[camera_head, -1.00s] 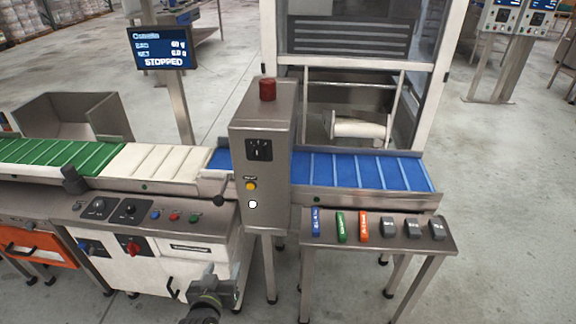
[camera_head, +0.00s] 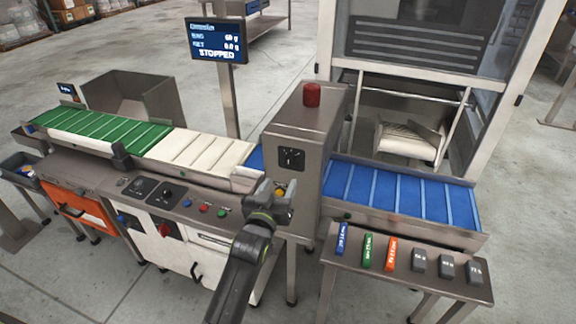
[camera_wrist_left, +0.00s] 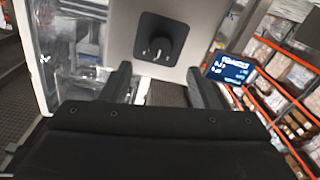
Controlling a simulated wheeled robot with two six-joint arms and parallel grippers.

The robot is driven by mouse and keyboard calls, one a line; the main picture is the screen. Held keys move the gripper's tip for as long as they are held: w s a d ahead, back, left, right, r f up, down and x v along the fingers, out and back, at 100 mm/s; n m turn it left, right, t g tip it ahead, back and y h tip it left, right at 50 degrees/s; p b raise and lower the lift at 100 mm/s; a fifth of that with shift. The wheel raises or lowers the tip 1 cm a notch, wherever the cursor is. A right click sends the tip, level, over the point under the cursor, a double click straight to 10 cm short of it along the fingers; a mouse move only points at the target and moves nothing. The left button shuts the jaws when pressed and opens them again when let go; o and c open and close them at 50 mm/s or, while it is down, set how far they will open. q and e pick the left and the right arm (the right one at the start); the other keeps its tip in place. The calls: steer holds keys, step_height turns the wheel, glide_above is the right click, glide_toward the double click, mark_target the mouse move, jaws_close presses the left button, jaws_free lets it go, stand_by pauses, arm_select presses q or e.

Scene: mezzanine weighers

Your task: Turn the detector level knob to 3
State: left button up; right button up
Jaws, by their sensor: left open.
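The detector level knob (camera_head: 291,157) is a dark knob on a black square plate, on the front of the grey detector box (camera_head: 300,128). In the left wrist view the knob (camera_wrist_left: 155,47) is ahead of the fingers, near the top middle; its scale marks are too small to read. My left gripper (camera_head: 276,199) is in front of the box, lower than the knob and a little to its left in the head view. In the wrist view its two fingers (camera_wrist_left: 162,84) stand wide apart with nothing between them, apart from the knob. My right gripper is not seen.
A red beacon (camera_head: 312,95) tops the box. A yellow button (camera_head: 279,191) is partly hidden by my gripper. The conveyor has a blue belt (camera_head: 400,195); a side table (camera_head: 345,257) holds several coloured blocks. The screen (camera_head: 216,40) reads STOPPED.

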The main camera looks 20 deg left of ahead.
mark_target(289, 165)
arm_select(q)
steer(key=w, duration=0.7)
steer(key=shift+f+b, duration=0.1)
steer(key=shift+b, duration=0.2)
steer(key=shift+w+a, duration=0.1)
steer(key=shift+w, duration=0.6)
steer(key=c, duration=1)
steer(key=shift+o, duration=0.2)
steer(key=shift+m, duration=0.3)
steer(key=m, duration=0.3)
steer(key=shift+m+p, duration=0.35)
steer(key=shift+m, duration=1.95)
